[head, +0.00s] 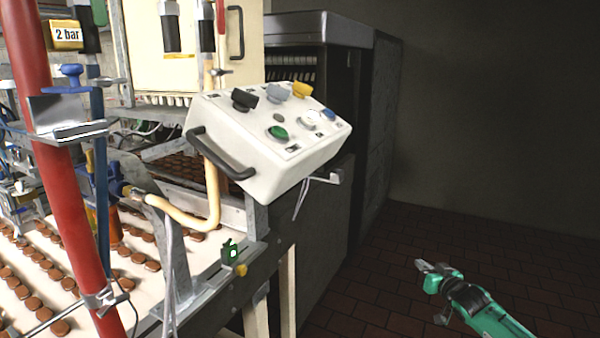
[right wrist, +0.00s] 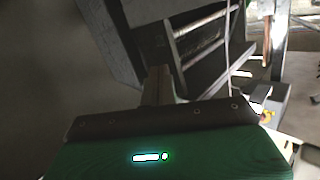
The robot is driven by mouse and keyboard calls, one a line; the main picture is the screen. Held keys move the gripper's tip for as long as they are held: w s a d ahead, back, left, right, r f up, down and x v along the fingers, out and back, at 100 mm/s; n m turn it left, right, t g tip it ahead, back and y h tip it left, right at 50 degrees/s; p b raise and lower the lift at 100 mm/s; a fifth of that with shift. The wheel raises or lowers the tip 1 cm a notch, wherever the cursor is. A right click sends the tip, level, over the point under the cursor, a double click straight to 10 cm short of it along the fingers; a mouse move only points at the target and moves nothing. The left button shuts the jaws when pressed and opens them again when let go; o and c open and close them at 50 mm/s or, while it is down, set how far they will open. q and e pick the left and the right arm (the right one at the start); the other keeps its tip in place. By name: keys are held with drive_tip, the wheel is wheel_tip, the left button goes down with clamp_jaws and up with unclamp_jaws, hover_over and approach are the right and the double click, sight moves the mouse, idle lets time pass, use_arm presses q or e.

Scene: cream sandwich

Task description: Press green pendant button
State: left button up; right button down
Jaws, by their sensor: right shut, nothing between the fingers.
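The white control box (head: 265,140), a pendant with several buttons, is mounted on the machine in the middle of the head view. Its green button (head: 278,133) is on the sloped top face, near the front edge. My right gripper (head: 421,266) is at the lower right, well below and to the right of the box, over the floor and touching nothing. It is shut and empty. In the right wrist view my green gripper housing fills the lower part, and the fingers (right wrist: 158,85) point toward dark machine parts. My left gripper is not in view.
A black handle (head: 220,158) sticks out from the box's front. A conveyor (head: 195,262) with several brown biscuits runs at the lower left, beside a red pipe (head: 55,170). A dark cabinet (head: 345,215) stands behind the box. The brick floor (head: 400,310) at right is clear.

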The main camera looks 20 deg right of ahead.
drive_tip(key=s+a+r+n+t+y+b, duration=0.1)
drive_tip(key=a+r+n+t+y, duration=0.35)
drive_tip(key=r, duration=1.15)
drive_tip(key=s+a+r+m+y, duration=0.15)
drive_tip(key=a+r, duration=0.55)
drive_tip(key=r, duration=0.9)
drive_tip(key=s+a+r+n+g+y, duration=0.1)
drive_tip(key=s+a+r+n+y, duration=0.2)
drive_tip(key=s+a+r, duration=0.2)
drive_tip(key=s+a+r+n+g+y+b, duration=0.1)
drive_tip(key=s+a+r+y, duration=0.3)
drive_tip(key=a, duration=0.6)
drive_tip(key=s+a+r+n+g+y, duration=0.3)
drive_tip(key=s+a+r+n, duration=0.1)
drive_tip(key=a, duration=0.4)
drive_tip(key=s+r, duration=0.1)
drive_tip(key=s, duration=0.1)
drive_tip(key=shift+s+a+r+n+y, duration=0.15)
drive_tip(key=shift+s+r+n+y, duration=0.15)
drive_tip(key=shift+r+y, duration=0.1)
drive_tip(key=shift+g, duration=0.25)
